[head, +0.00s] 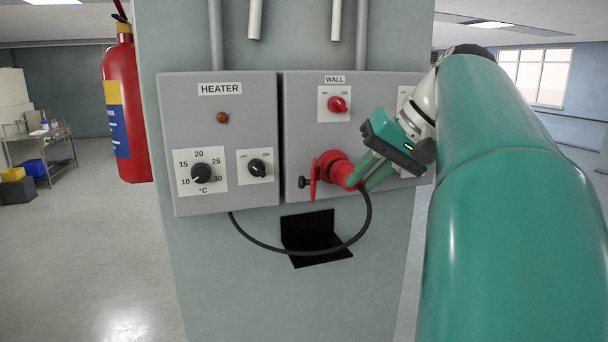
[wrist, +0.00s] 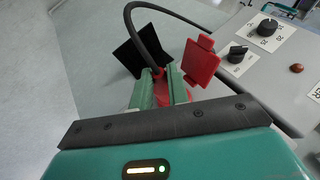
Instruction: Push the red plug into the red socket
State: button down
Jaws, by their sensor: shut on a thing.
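The red socket (head: 333,164) sits on the front of the wall panel box, with its red flap (head: 313,181) standing open at its left. The flap also shows in the wrist view (wrist: 200,62). My gripper (head: 360,182) is shut on the red plug (wrist: 162,92), with a green finger on each side of it. In the head view the plug is largely covered by the fingers and overlaps the socket mouth. I cannot tell how deep it sits. A black cable (head: 365,222) runs from the plug, loops down and goes to the heater box.
The heater box (head: 229,101) with its knobs stands left of the wall box (head: 301,99). A red switch (head: 338,104) is above the socket. A black angled holder (head: 312,232) is below the boxes. A fire extinguisher (head: 126,110) hangs at the left.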

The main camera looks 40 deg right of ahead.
jog(key=shift+w+d, duration=0.15)
jog(key=shift+w, duration=0.4)
dwell(0.7)
jog(key=c, duration=1.3)
grip_release()
jog(key=shift+r, duration=0.1)
